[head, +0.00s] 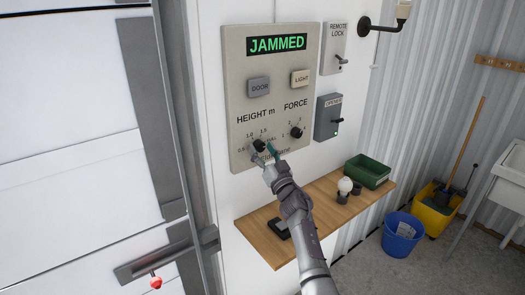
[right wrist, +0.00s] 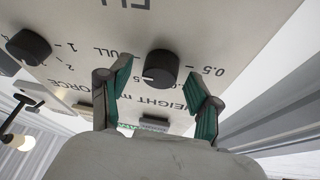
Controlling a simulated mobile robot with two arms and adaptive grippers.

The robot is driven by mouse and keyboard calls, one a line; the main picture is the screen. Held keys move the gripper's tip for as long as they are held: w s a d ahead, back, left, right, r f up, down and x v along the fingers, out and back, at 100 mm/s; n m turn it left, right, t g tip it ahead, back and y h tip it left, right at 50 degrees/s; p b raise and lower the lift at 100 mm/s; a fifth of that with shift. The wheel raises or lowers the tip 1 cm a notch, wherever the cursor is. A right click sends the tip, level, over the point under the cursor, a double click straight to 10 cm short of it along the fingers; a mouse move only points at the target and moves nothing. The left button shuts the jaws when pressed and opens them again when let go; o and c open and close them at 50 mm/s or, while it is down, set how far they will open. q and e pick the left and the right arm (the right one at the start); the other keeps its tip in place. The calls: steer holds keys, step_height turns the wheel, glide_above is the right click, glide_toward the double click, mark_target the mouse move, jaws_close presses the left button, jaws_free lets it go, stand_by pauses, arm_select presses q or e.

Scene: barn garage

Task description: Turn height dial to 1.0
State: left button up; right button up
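The height dial (head: 259,145) is a round black knob at the lower left of the beige control panel (head: 240,100), under "HEIGHT m". Its scale runs from 0.5 to FULL. In the right wrist view the dial (right wrist: 161,68) appears upside down between the two green-padded fingers, with a gap on each side. A small light mark shows on its lower-left edge there; I cannot tell the exact reading. My right gripper (head: 268,155) is open at the dial and also shows in the right wrist view (right wrist: 156,70). My left gripper is not in view.
The panel display (head: 278,44) reads JAMMED. The force dial (head: 296,132) is close by on the right. A wooden shelf (head: 263,243) below holds a green bin (head: 368,171), a white bulb (head: 345,185) and a dark flat object (head: 279,228). Lever switch boxes are right of the panel.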

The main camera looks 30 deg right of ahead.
steer(key=c, duration=1.1)
steer(key=shift+o, duration=0.2)
